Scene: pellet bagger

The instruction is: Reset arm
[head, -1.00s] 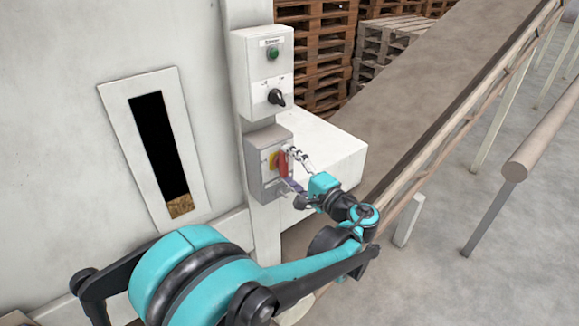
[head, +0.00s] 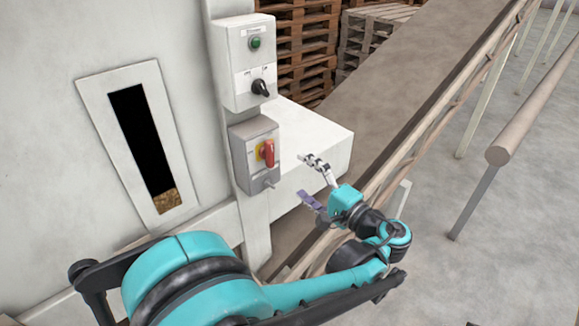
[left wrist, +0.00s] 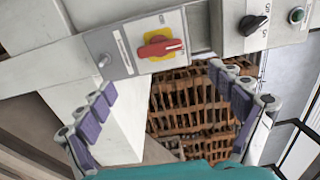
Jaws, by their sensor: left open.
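A grey switch box with a red rotary handle (head: 268,153) on a yellow plate is fixed to the white post, below the upper control box. The red handle also shows in the left wrist view (left wrist: 160,46), lying along the box there. My left gripper (head: 308,178) is open and empty, to the right of the switch box and apart from it. In the left wrist view its two fingers (left wrist: 163,105) are spread wide with nothing between them. My right gripper is in neither view.
The upper control box (head: 248,65) carries a green button (head: 255,43) and a black selector knob (head: 260,88). A sloping conveyor (head: 405,75) with side rails runs behind my left gripper. Stacked wooden pallets (head: 305,50) stand at the back. A window (head: 140,130) in the white wall shows pellets low down.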

